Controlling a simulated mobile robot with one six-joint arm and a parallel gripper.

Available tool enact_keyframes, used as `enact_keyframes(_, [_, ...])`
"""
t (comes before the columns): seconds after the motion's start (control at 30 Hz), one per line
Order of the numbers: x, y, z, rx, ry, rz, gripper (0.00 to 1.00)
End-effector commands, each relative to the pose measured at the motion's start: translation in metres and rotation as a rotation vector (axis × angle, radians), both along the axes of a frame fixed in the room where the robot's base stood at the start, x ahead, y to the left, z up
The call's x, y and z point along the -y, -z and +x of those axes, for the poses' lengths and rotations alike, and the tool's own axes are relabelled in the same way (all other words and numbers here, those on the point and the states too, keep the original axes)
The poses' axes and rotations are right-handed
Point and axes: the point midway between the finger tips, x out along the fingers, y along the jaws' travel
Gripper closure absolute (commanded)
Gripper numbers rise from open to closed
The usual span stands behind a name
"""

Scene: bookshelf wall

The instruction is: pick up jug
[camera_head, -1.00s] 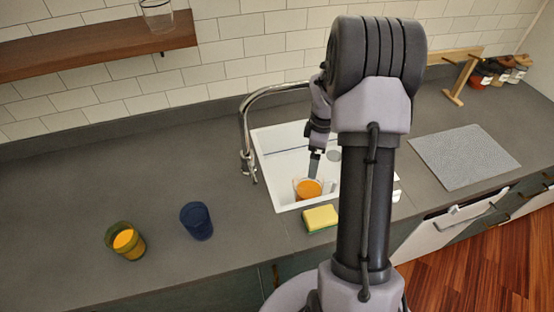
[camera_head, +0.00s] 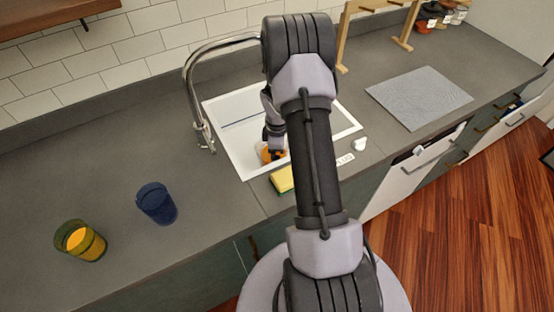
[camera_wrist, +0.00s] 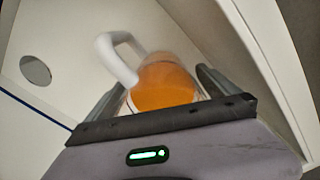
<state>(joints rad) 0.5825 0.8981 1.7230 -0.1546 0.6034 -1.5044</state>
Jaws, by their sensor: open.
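The jug (camera_wrist: 163,84) is clear, holds orange liquid and has a white handle (camera_wrist: 118,55). It stands in the white sink (camera_head: 226,112). In the head view only a patch of the jug's orange (camera_head: 266,154) shows; my arm and gripper hide the rest. My gripper (camera_wrist: 160,79) is open, with one finger on each side of the jug in the wrist view. I cannot tell whether either finger touches it. The handle points up and to the left there. In the head view my gripper (camera_head: 273,146) is down over the sink.
A curved faucet (camera_head: 190,85) rises at the sink's left. A yellow-green sponge (camera_head: 282,180) lies by its front edge. A grey mat (camera_head: 420,97) lies right.

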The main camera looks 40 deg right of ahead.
Motion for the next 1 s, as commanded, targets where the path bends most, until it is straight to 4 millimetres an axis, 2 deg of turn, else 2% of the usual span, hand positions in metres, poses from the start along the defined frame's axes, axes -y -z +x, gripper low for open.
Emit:
enact_keyframes(0.07, [0.0, -0.001, 0.0, 0.0, 0.0, 0.0, 0.02])
enact_keyframes(0.5, [0.0, -0.001, 0.0, 0.0, 0.0, 0.0, 0.88])
enact_keyframes(0.53, [0.0, -0.002, 0.0, 0.001, 0.0, -0.001, 0.91])
enact_keyframes(0.77, [0.0, -0.006, 0.001, 0.001, 0.0, -0.001, 0.91])
enact_keyframes(0.87, [0.001, -0.026, 0.001, 0.003, -0.001, -0.002, 0.91])
enact_keyframes(1.0, [0.001, -0.063, 0.001, 0.003, 0.0, -0.002, 0.91])
